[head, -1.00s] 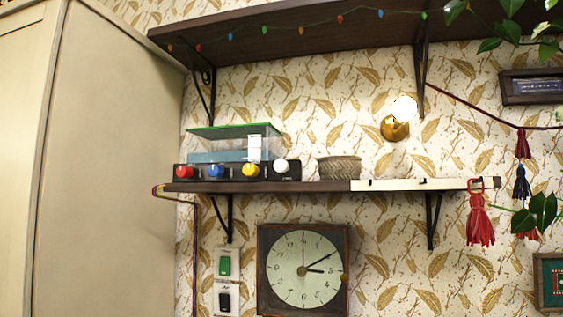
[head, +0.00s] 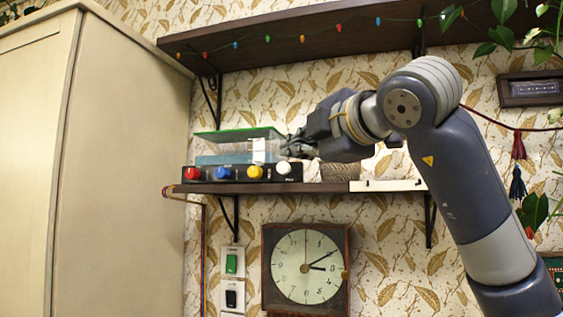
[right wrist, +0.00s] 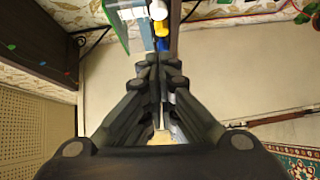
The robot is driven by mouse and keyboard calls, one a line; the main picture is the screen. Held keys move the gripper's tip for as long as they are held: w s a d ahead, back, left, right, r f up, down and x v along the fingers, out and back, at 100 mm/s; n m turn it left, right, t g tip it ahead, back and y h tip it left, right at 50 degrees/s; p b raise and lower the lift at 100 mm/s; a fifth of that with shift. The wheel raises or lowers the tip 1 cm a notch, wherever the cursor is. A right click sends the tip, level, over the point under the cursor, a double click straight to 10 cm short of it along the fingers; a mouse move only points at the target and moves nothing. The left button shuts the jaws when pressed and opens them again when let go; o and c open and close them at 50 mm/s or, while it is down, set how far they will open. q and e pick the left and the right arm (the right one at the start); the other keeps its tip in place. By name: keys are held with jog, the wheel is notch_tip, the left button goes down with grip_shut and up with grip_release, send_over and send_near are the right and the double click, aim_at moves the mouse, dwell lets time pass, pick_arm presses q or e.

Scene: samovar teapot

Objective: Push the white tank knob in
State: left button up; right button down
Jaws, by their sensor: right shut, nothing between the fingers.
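The white knob (head: 283,168) is the rightmost knob on a black control strip (head: 225,174) in front of a clear tank with a green lid (head: 238,133). In the right wrist view the white knob (right wrist: 158,11) shows at the top, beyond my fingertips. My right gripper (head: 288,147) is shut and empty, just above and to the right of the white knob in the head view. I cannot tell whether it touches the tank or the knob. In the right wrist view its closed fingers (right wrist: 158,60) point toward the row of knobs. My left gripper is out of view.
Red (head: 193,174), blue (head: 223,172) and yellow (head: 255,172) knobs sit left of the white one. A woven basket (head: 340,172) stands close on the right, partly behind my arm. A dark shelf (head: 330,30) overhangs, and a clock (head: 306,266) hangs below.

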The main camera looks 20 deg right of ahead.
aim_at(283, 166)
jog(key=w+p, duration=0.2)
jog(key=w, duration=0.2)
jog(key=w+p, duration=0.2)
jog(key=w, duration=0.2)
jog(key=w+f+p, duration=0.1)
jog(key=w+p, duration=0.2)
jog(key=w, duration=0.1)
jog(key=shift+w+d, duration=0.2)
jog(key=shift+d, duration=0.15)
jog(key=shift+a, duration=0.15)
jog(key=shift+w+d, duration=0.5)
jog(key=shift+w, duration=0.2)
jog(key=shift+w+d, duration=0.45)
jog(key=shift+w, duration=0.2)
jog(key=shift+s, duration=0.1)
jog(key=shift+d+b, duration=0.1)
jog(key=shift+b, duration=0.2)
